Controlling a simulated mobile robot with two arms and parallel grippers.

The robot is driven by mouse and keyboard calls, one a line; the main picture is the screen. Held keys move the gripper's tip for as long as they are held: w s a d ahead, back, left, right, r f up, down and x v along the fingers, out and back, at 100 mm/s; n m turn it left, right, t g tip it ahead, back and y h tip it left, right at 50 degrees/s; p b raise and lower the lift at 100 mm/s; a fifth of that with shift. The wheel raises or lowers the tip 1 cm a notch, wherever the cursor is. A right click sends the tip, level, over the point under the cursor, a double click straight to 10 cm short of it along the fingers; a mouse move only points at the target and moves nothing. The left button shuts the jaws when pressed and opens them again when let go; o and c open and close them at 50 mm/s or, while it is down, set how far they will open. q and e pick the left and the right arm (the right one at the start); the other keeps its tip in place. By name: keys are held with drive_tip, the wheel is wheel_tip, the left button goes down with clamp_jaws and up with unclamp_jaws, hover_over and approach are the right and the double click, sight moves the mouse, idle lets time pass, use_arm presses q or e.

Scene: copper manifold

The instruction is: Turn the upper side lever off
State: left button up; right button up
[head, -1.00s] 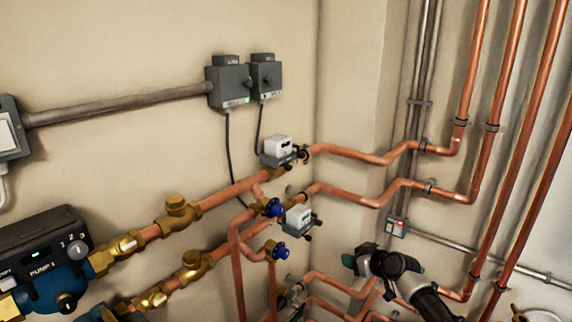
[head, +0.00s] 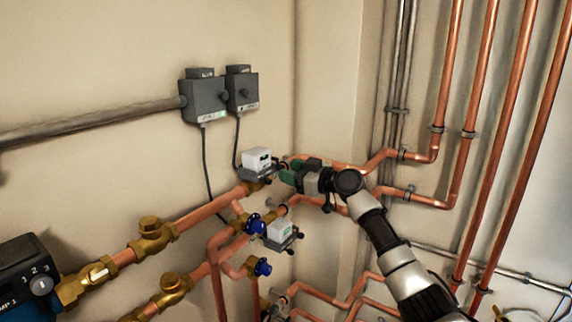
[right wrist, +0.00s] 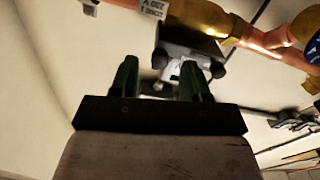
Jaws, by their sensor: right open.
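The upper valve unit (head: 257,160) is a white box on a dark base, on the upper copper pipe. Its small dark side lever (head: 283,161) sticks out at its right, partly hidden by my gripper. My right gripper (head: 289,175) is just right of the unit, its green fingertips close to the lever side. In the right wrist view, the two green fingers (right wrist: 160,76) are apart with nothing held. A dark unit with rounded black knobs (right wrist: 187,62) shows just beyond the fingertips; whether they touch it I cannot tell. My left gripper is not in view.
A second white valve unit (head: 281,232) sits below on the lower pipe. Blue-capped brass valves (head: 256,224) are at its left. Two grey wall boxes (head: 204,98) hang above with cables. Copper pipes (head: 425,200) run behind and right of my arm.

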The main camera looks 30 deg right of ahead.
drive_tip(key=shift+x, duration=0.95)
clamp_jaws()
drive_tip(key=shift+f, duration=0.1)
